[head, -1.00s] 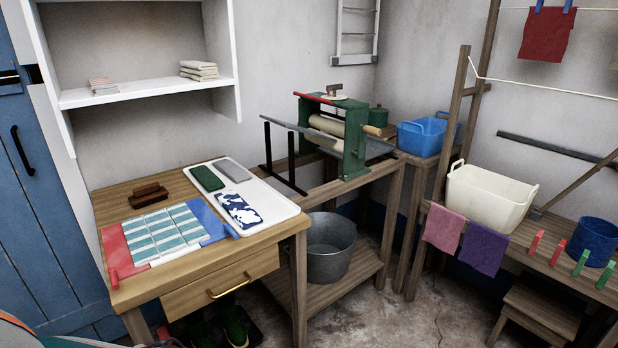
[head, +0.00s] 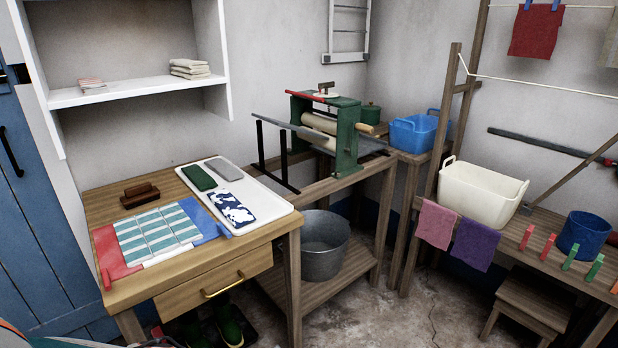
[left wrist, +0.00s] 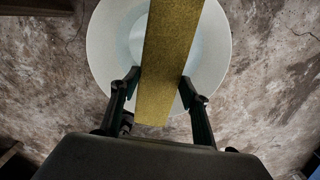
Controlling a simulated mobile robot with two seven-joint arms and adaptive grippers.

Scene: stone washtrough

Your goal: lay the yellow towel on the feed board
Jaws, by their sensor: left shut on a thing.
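The yellow towel (left wrist: 168,65) is a long flat strip in the left wrist view. My left gripper (left wrist: 160,88) is shut on it, with one finger at each side edge. The towel's far end runs out of the top of that view. The feed board (head: 278,124) is a narrow grey board on the left side of the green mangle (head: 346,135), carried on black supports. It looks bare. Neither the towel nor my grippers show in the head view, so the towel's distance from the board is hidden.
A wooden table (head: 200,275) with a white tray (head: 282,207) and striped cloths (head: 158,236) stands left of the mangle. A metal bucket (head: 324,245) sits on the shelf below. A cream tub (head: 482,190) stands right. Stone floor (head: 410,310) is open in front.

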